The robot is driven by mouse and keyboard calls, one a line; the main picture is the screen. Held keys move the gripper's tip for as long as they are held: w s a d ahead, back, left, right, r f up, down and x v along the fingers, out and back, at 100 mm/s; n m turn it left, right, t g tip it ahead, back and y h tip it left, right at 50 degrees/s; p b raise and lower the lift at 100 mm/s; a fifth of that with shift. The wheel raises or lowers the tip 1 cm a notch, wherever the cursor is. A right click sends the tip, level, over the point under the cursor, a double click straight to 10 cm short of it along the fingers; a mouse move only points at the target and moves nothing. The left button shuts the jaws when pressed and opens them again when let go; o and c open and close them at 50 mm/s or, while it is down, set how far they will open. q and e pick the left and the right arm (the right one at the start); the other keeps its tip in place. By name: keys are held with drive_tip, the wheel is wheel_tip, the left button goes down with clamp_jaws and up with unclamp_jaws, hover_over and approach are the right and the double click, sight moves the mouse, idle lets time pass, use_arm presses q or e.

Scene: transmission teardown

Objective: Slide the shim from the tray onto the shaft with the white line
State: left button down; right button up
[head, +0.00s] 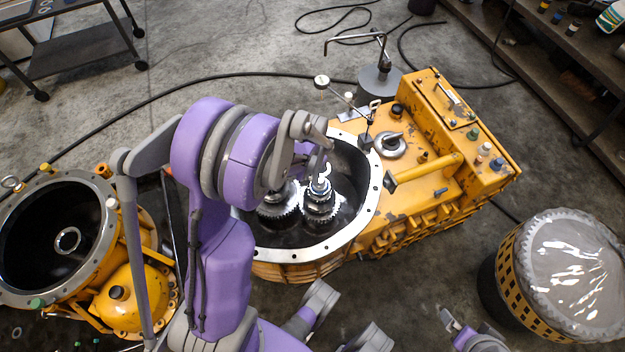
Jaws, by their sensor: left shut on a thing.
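My left gripper (318,160) reaches over the open round yellow housing (372,205) with its fingers pointing down. It is shut on a small, pale, ring-like piece (323,184), which looks like the shim, at the top of the right gear shaft (319,206). I cannot tell whether the ring is around the shaft or just above it. A second gear shaft (278,212) stands to its left, partly behind my arm. No white line can be made out on either shaft. Parts of my right arm show at the bottom edge; its gripper's state is unclear. I cannot make out the tray.
Another open yellow housing (118,222) stands at the left. The housing's raised box (462,125) is behind to the right. A stand with a thin arm (380,82) is at the back. A plastic-covered drum (570,265) stands at the right. Cables cross the floor.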

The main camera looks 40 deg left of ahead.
use_arm(q)
wheel_tip(320, 180, down, 6)
drive_tip(key=b, duration=0.3)
drive_tip(key=shift+b, duration=0.4)
drive_tip(key=shift+s+f, duration=0.15)
idle(0.4)
drive_tip(key=shift+f+b, duration=0.3)
drive_tip(key=shift+b, duration=0.15)
idle(0.6)
drive_tip(key=shift+f+b, duration=1.1)
drive_tip(key=shift+f, duration=0.4)
drive_tip(key=c, duration=0.7)
unclamp_jaws()
drive_tip(key=shift+r, duration=0.1)
drive_tip(key=shift+o, duration=0.4)
drive_tip(key=o, duration=0.4)
